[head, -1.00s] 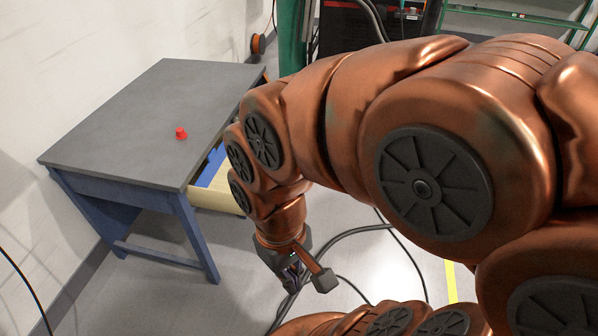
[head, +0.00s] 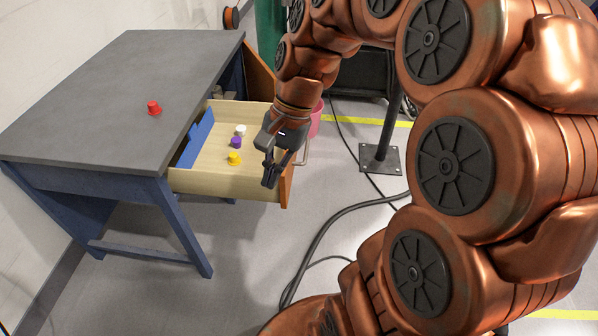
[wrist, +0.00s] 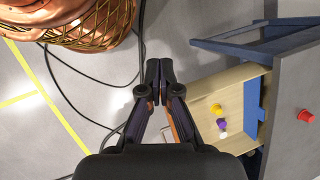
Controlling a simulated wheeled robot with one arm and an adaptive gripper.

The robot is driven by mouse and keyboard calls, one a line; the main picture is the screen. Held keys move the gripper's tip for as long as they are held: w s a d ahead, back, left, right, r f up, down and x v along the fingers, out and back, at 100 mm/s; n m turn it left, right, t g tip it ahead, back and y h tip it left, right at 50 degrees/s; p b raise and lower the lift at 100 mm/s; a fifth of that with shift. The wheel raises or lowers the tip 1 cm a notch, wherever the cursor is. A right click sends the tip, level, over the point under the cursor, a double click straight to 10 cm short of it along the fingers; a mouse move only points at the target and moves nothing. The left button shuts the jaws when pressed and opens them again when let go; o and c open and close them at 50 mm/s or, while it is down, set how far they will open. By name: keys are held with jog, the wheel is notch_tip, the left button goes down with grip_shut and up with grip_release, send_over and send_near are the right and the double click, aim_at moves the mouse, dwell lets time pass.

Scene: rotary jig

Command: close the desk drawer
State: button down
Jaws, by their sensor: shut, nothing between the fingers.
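The desk drawer (head: 225,182) is pulled out from the right side of the grey-topped desk (head: 110,95). It is pale wood with an orange-brown front (head: 287,190) and holds a blue divider (head: 197,137) and small white, purple and yellow (head: 234,158) knobs. My gripper (head: 269,184) is shut and empty, pointing down by the drawer's front end and hiding part of it. Contact cannot be told. In the wrist view, the drawer (wrist: 231,77) lies to the right of my shut fingertips (wrist: 160,68).
A red knob (head: 154,108) sits on the desktop. An orange-brown panel (head: 259,72) stands out from the desk beyond the drawer. A pink bin (head: 316,120) and a dark post with a base plate (head: 380,157) stand behind. Black cables (head: 340,215) cross the floor.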

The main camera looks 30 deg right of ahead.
jog(key=w+d+f+m+t+y+b, duration=0.1)
jog(key=w+d+f+m+t+b, duration=0.1)
jog(key=w+d+f+m+b, duration=0.3)
jog(key=w+d+f+m+t+y+b, duration=0.1)
jog(key=w+d+f+m+b, duration=0.25)
jog(key=d, duration=0.35)
jog(key=m+t+b, duration=0.3)
jog(key=m+b, duration=0.3)
jog(key=m, duration=0.1)
send_near(290, 163)
jog(key=s+d+r, duration=0.2)
jog(key=s+d, duration=0.3)
jog(key=b+x, duration=0.1)
jog(key=x, duration=0.3)
jog(key=w+r+b+x, duration=0.1)
jog(key=x, duration=0.2)
jog(key=a+b+x, duration=0.1)
jog(key=x, duration=0.3)
jog(key=shift+w+a+r, duration=0.15)
jog(key=shift+w+a, duration=0.15)
jog(key=shift+w, duration=0.2)
jog(key=shift+w+a, duration=0.35)
jog(key=shift+a, duration=0.1)
jog(key=shift+r, duration=0.1)
